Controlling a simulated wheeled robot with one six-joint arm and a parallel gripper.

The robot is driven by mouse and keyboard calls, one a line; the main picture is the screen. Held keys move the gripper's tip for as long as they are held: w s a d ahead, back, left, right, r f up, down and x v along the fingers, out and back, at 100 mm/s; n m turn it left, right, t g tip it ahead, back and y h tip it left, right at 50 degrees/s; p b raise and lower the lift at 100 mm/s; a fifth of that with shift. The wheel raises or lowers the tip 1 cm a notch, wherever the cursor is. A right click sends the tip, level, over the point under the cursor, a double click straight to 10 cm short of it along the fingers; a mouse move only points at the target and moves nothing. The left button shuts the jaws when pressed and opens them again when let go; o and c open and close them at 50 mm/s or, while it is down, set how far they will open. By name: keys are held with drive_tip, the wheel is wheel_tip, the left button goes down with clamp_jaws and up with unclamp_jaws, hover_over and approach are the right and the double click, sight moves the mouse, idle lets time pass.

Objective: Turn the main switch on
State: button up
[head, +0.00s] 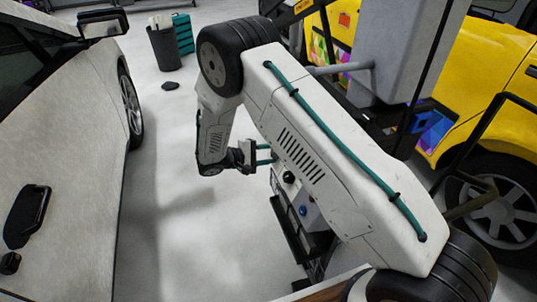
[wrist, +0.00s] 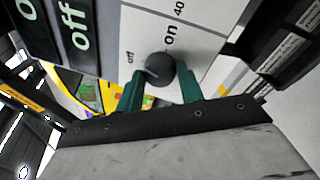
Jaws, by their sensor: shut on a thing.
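The main switch is a round black knob (wrist: 160,68) on a white panel. An "on" label is printed above it and a small "off" label to its left. A pale line on the knob points left, nearer the "off" side. My gripper (wrist: 161,78) has its two teal fingers on either side of the knob and is shut on it. In the head view my gripper (head: 266,153) reaches toward the panel box, with its fingertips partly hidden by my arm. The gripped knob cannot be made out there.
A black knob (head: 289,177) and a blue knob (head: 303,210) show on the box beside my arm. A white car (head: 70,150) stands left, a yellow vehicle (head: 500,75) right. A dark bin (head: 165,48) is at the back. The pale floor between is mostly clear.

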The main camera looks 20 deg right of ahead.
drive_tip(key=m, duration=0.4)
drive_tip(key=shift+g, duration=0.4)
drive_tip(key=m, duration=0.4)
drive_tip(key=shift+w+a+g, duration=0.1)
drive_tip(key=shift+w+g, duration=0.05)
drive_tip(key=shift+g, duration=0.25)
drive_tip(key=m, duration=0.4)
drive_tip(key=shift+w+g, duration=0.1)
drive_tip(key=shift+g, duration=0.3)
drive_tip(key=shift+m+g, duration=0.3)
drive_tip(key=shift+m, duration=1.6)
drive_tip(key=o, duration=1)
drive_tip(key=v, duration=0.7)
drive_tip(key=shift+a, duration=0.3)
